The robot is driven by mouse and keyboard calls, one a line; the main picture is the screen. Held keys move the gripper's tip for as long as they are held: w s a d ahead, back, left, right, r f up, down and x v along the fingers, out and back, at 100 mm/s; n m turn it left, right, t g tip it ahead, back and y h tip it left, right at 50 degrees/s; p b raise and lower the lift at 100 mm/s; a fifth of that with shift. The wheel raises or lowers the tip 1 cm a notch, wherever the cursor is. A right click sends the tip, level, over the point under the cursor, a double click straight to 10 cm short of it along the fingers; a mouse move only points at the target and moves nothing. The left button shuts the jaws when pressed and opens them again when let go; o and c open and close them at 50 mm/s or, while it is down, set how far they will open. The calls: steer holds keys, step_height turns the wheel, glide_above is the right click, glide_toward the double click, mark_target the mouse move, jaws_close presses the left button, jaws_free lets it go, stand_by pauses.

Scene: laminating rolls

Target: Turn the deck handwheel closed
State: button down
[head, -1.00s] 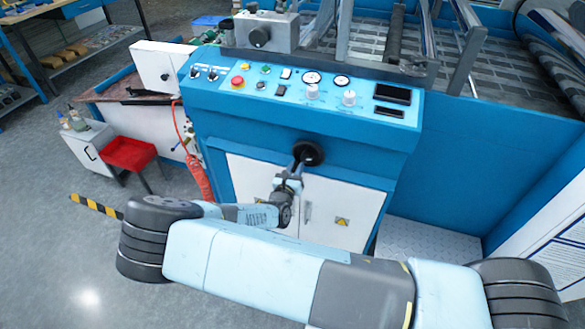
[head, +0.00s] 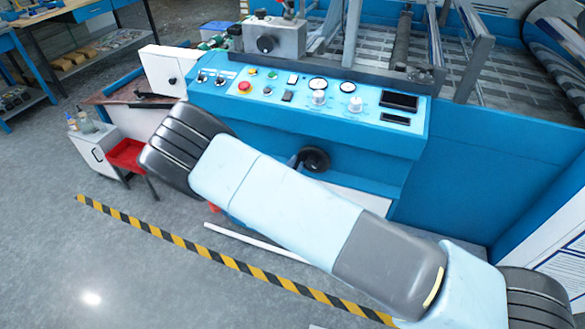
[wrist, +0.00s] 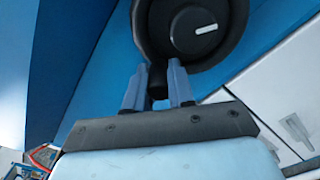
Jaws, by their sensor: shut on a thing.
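The deck handwheel (head: 316,159) is a black round wheel on the blue front of the machine, below the control panel. In the wrist view the handwheel (wrist: 205,28) fills the top, with a white mark on its hub. My gripper (wrist: 157,80) has its two blue-grey fingers on either side of a black part at the wheel's lower edge and is shut on it. In the head view a bit of my gripper (head: 295,160) shows at the wheel's left side. My own arm hides the rest of it.
The control panel (head: 300,95) with buttons, gauges and knobs lies just above the wheel. White cabinet doors (wrist: 270,95) are below it. A red stool (head: 126,154) and a small white cabinet (head: 97,148) stand at left. Striped floor tape (head: 190,247) crosses open grey floor.

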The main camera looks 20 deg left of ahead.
steer(key=r+m, duration=0.1)
steer(key=m, duration=0.3)
steer(key=shift+d+r, duration=0.35)
steer(key=shift+r, duration=0.05)
steer(key=shift+d+r+m, duration=0.25)
steer(key=shift+r+m, duration=0.15)
steer(key=shift+m, duration=0.7)
steer(key=c, duration=1.4)
jaws_free()
steer(key=shift+d, duration=0.1)
steer(key=o, duration=0.4)
steer(key=shift+a, duration=0.2)
steer(key=shift+o, duration=0.2)
steer(key=shift+s, duration=0.1)
